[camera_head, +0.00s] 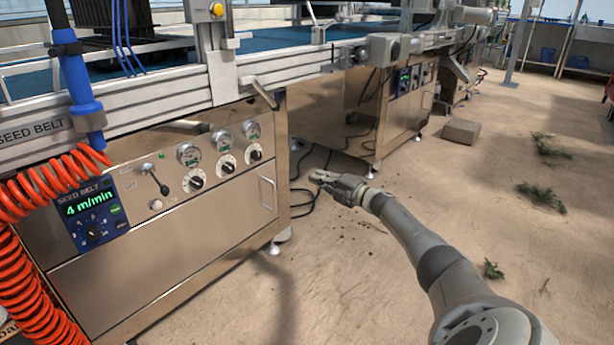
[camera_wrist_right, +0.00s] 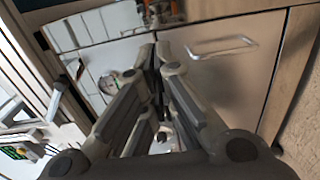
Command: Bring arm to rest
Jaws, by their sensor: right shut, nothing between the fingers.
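My right arm comes in from the bottom right of the head view and reaches toward the middle. Its gripper (camera_head: 322,178) hangs in the air beside the seed belt cabinet, to the right of the cabinet's handle. In the right wrist view the fingers (camera_wrist_right: 157,60) come close together at their tips, with nothing held between them. Past them are the steel cabinet front (camera_wrist_right: 220,75) and its handle (camera_wrist_right: 222,47). My left gripper is in neither view.
The seed belt cabinet (camera_head: 150,250) with dials and a lever stands at the left. An orange coiled hose (camera_head: 45,190) hangs before it. Black cables (camera_head: 305,190) lie on the floor. A block (camera_head: 461,131) and weeds (camera_head: 541,196) lie on open sandy floor at the right.

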